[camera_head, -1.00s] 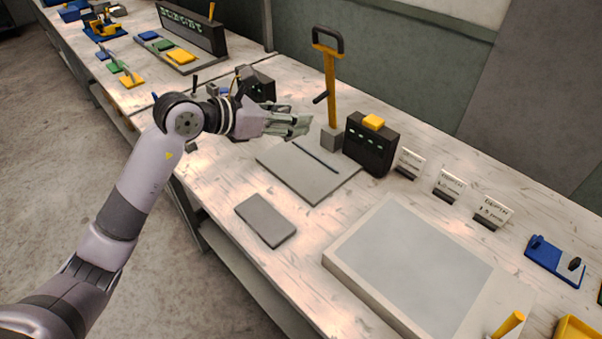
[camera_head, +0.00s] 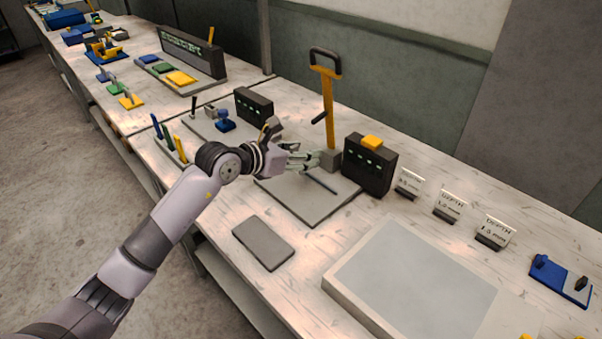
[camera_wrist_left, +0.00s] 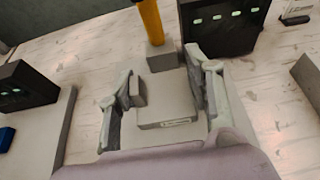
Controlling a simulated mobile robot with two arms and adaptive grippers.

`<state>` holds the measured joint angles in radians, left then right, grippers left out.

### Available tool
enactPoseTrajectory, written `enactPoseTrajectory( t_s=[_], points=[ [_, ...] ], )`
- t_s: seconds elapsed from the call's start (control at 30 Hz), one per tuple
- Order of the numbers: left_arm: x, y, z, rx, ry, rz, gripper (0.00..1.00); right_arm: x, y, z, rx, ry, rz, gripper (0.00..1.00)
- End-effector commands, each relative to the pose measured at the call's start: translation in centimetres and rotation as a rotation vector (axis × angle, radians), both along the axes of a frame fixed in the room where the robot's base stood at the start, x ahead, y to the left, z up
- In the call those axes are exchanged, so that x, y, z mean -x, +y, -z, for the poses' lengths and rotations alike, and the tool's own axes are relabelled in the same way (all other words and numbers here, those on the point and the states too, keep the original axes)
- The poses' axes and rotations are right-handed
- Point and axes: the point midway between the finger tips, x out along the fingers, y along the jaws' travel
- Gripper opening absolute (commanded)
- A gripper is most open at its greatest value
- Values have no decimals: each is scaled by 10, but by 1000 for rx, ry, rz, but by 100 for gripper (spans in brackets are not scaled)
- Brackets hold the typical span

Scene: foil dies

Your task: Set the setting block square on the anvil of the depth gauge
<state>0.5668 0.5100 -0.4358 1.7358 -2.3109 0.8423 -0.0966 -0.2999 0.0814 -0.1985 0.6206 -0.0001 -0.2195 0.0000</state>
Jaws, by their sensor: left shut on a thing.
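The depth gauge is a yellow post (camera_head: 327,98) with a dark handle on top. A small grey block (camera_head: 331,160), seemingly its anvil, is at the post's foot; it also shows in the wrist view (camera_wrist_left: 161,57). My left gripper (camera_head: 312,160) reaches in from the left, its fingertips close to this block in the picture. In the wrist view, the left gripper's fingers (camera_wrist_left: 170,88) stand on both sides of a grey block (camera_wrist_left: 168,98) with a pale label, seemingly the setting block. The hand hides it in the head view. I cannot tell whether it touches the anvil. My right gripper is not in view.
A grey plate (camera_head: 308,206) with a thin dark rod lies in front of the post. A black box (camera_head: 368,165) with a yellow top stands close right of it. A grey slab (camera_head: 262,243) and a large pale tray (camera_head: 345,290) lie nearer. Small depth signs (camera_head: 448,205) stand right.

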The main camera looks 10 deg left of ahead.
Motion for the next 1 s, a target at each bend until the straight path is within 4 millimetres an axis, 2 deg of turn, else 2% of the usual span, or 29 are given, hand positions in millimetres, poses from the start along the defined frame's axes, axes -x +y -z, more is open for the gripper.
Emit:
enactPoseTrajectory(
  t_s=[0.1,0.27,0.5,0.93,0.97,1.0],
  points=[
    [0,0,18,2,-2,-1,0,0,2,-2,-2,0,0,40],
    [0,0,30,2,-3,0,0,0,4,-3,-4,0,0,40],
    [0,0,64,1,-3,-1,0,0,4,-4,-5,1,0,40],
    [0,0,73,2,-5,0,0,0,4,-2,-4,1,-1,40],
    [0,0,75,0,-2,0,48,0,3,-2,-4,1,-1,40],
    [0,0,74,0,-2,0,50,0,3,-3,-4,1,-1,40]
  ],
)
